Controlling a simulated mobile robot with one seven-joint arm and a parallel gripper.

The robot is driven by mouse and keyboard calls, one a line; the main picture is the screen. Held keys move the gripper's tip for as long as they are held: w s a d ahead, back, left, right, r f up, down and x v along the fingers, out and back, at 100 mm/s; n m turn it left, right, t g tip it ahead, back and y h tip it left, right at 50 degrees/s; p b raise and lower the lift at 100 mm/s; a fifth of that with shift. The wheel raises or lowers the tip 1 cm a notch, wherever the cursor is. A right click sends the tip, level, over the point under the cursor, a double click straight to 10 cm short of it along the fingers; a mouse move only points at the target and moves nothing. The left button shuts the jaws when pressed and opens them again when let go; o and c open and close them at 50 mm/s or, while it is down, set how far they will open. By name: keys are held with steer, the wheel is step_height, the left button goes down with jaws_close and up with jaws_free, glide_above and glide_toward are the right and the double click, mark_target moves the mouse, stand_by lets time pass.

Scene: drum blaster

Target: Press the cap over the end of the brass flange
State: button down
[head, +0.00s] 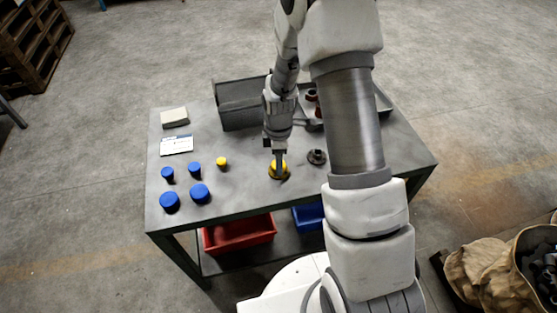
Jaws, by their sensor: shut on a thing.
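I cannot tell whether the cap is seated or only resting. A dark flanged fitting (317,157) stands on the table just to the right, apart from the cap.
Several blue caps (199,193) and a small yellow cap (221,162) stand at the left of the table (235,200). A grey bin (240,118), a card (177,145) and a pale block (175,117) lie behind. My arm hides part of a tray (383,102) with reddish-brown parts.

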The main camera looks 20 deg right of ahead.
jaws_free()
stand_by(0.4)
steer(key=shift+r+p, duration=1.8)
steer(key=shift+r, duration=0.7)
